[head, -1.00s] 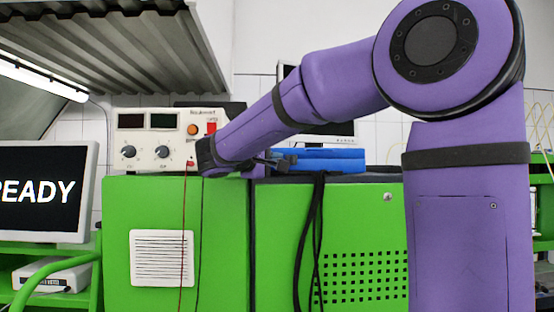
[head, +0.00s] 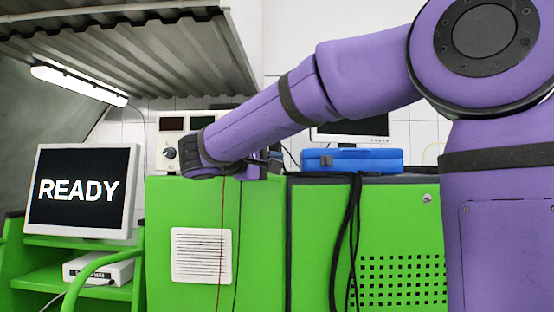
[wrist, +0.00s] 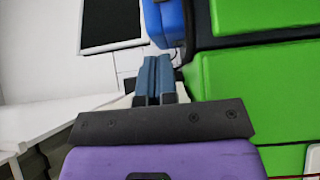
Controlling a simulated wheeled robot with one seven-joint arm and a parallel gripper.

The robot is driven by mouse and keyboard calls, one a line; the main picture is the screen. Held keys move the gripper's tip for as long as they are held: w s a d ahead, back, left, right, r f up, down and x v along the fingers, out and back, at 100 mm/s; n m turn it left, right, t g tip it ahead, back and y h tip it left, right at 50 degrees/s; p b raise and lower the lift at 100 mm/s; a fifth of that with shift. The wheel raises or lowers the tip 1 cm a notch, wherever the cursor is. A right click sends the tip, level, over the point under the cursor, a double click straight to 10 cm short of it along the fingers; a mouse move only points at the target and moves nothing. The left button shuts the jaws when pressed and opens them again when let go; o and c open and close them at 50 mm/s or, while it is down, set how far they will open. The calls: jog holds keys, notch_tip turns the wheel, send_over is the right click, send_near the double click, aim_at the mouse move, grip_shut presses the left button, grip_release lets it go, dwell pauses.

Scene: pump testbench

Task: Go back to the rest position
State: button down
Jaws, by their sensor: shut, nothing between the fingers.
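My purple arm crosses the head view from the right, and its wrist end is in front of the instrument panel (head: 170,145). My gripper (wrist: 157,78) shows in the wrist view with its two blue-grey fingers side by side, closed and with nothing between them. In the head view the wrist mostly hides the gripper, and its fingers are hard to make out.
A green cabinet (head: 265,240) stands below the arm, with a blue case (head: 350,160) on top and black cables hanging in front. A "READY" monitor (head: 80,190) is at left under a corrugated hood (head: 140,55). A second monitor (head: 355,130) stands behind.

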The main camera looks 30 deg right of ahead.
dwell(0.3)
jog(key=s+d+f+g+y, duration=0.1)
jog(key=s+d+f+y, duration=0.2)
jog(key=s+f+y, duration=0.65)
jog(key=s+a+f+m+t+y, duration=0.1)
jog(key=s+a+f+y, duration=0.2)
jog(key=s+f, duration=0.3)
jog(key=s+a+f+m+t+y, duration=0.1)
jog(key=s+a+f+t+y, duration=0.1)
jog(key=s+a+f+y, duration=0.2)
jog(key=s+f+y, duration=0.1)
jog(key=s+f, duration=0.2)
jog(key=s, duration=0.1)
jog(key=shift+s+f, duration=0.2)
jog(key=shift+s, duration=0.15)
jog(key=shift+d, duration=0.1)
